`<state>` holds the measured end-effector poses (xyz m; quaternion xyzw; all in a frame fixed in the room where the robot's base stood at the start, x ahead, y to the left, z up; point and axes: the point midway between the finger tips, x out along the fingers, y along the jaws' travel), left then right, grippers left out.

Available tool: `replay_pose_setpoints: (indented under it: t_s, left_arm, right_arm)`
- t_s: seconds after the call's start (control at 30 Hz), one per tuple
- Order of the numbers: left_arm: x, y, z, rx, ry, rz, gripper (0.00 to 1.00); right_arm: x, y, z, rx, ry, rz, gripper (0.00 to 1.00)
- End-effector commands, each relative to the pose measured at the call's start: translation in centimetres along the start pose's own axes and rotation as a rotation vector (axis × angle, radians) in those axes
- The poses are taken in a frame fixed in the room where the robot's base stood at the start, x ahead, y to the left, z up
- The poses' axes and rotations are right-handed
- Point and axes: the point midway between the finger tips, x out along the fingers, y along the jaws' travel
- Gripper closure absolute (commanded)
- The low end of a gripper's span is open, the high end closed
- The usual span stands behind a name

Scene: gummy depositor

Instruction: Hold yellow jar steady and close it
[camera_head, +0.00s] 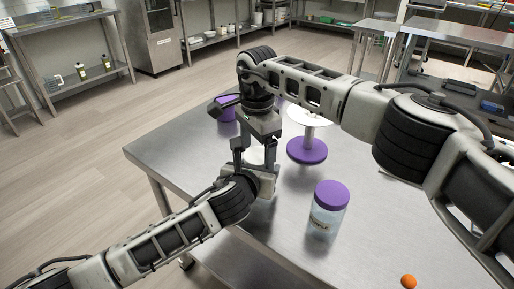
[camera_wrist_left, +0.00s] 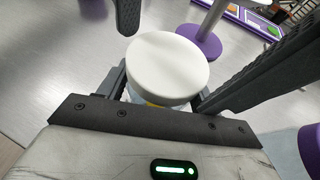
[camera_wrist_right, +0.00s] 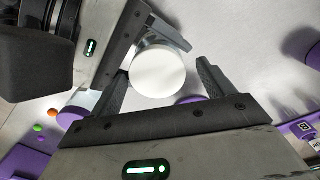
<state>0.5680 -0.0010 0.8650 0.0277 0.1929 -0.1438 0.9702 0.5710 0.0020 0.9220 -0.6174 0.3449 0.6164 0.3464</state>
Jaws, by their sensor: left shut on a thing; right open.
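A jar with a round white lid (camera_wrist_left: 167,62) stands between my left gripper's fingers, a bit of yellow showing below the lid. The lid also shows in the right wrist view (camera_wrist_right: 157,71). I cannot tell whether it is fully seated. My left gripper (camera_head: 262,182) is shut on the jar from the side, low over the table. My right gripper (camera_head: 255,163) points down above the jar; its open fingers (camera_wrist_right: 160,85) stand either side of the lid, apart from it. In the head view the grippers hide most of the jar.
A jar with a purple lid (camera_head: 331,195) stands on the steel table (camera_head: 365,235) to the right. A stand with a purple base (camera_head: 307,151) is close behind the grippers. A purple container (camera_head: 227,112) is at the back left. An orange ball (camera_head: 408,281) lies in front.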

Motion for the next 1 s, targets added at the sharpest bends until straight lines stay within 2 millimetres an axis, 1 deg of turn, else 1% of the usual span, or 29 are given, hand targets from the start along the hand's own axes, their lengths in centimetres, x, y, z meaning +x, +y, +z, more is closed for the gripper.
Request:
replay_pose_setpoints:
  t_s: [0.33, 0.43, 0.6, 0.63, 0.67, 0.77, 0.9, 1.0]
  left_arm:
    - [0.1, 0.2, -0.1, 0.001, 0.002, 0.006, 0.99]
    - [0.1, 0.2, -0.1, 0.001, 0.002, 0.005, 0.99]
    - [0.1, 0.2, 0.0, 0.0, 0.001, 0.004, 0.99]
    - [0.1, 0.2, 0.0, 0.0, 0.001, 0.004, 0.99]
    - [0.1, 0.2, 0.0, 0.0, 0.001, 0.004, 0.99]
    - [0.0, 0.1, 0.0, 0.0, 0.001, 0.004, 0.99]
    - [0.0, 0.1, 0.0, 0.0, 0.001, 0.003, 0.99]
    - [0.0, 0.1, 0.0, 0.0, 0.001, 0.003, 0.99]
  right_arm:
    - [-4.1, 0.0, 0.1, -0.001, -0.001, 0.001, 0.17]
    - [-4.5, 0.0, 0.1, -0.001, -0.001, 0.002, 0.17]
    - [-4.5, 0.0, 0.1, -0.001, -0.001, 0.002, 0.17]
    - [-4.5, 0.0, 0.1, -0.001, -0.001, 0.002, 0.22]
    - [-4.5, 0.0, 0.1, -0.001, -0.001, 0.002, 0.3]
    - [-5.2, 0.0, 0.2, -0.003, -0.003, 0.0, 0.3]
    - [-6.9, 0.1, 0.1, -0.004, -0.004, 0.0, 0.3]
    - [-7.7, 0.1, 0.0, -0.002, -0.003, 0.002, 0.3]
